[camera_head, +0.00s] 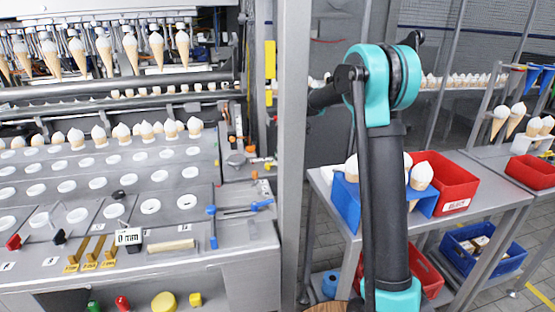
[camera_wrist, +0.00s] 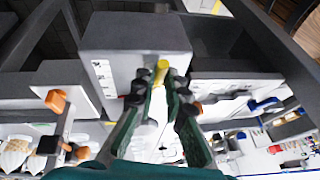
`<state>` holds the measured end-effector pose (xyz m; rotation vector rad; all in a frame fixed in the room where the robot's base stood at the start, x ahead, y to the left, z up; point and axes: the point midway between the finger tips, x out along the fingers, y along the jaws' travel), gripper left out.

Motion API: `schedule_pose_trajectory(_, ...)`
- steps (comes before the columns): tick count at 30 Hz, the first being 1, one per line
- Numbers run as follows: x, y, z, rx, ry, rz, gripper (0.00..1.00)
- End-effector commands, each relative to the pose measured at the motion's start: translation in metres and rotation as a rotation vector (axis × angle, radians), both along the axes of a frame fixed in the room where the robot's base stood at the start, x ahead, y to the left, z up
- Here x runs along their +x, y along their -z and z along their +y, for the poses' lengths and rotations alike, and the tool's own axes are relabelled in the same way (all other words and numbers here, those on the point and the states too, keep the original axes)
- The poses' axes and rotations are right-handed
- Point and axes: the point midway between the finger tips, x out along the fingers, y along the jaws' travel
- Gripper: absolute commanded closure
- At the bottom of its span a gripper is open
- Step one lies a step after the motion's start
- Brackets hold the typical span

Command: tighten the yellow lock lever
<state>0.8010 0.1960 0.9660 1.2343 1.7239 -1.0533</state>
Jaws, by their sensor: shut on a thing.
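In the wrist view, a small yellow lever (camera_wrist: 161,70) stands out from the front of a grey box (camera_wrist: 125,45) with a scale of marks on its left part. My gripper (camera_wrist: 160,86) has its two dark-green fingers on either side of the lever, and the tips are closed on it. The lever's lower end is hidden between the fingertips. In the head view my teal and black arm reaches left behind a grey post, which hides my gripper. I cannot make out the lever for sure there.
The grey post (camera_head: 292,150) stands close to my arm. At left is a machine panel with rows of cones (camera_head: 100,133) and several small levers. At right, a table carries a blue bin (camera_head: 346,200) and a red bin (camera_head: 445,185). An orange knob (camera_wrist: 56,101) is left of my gripper.

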Motion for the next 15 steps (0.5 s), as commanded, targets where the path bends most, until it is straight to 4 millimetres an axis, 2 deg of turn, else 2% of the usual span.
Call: schedule_pose_trajectory(15,0.0015,-0.0001,0.0007,0.001,-0.039,-0.001,1.00)
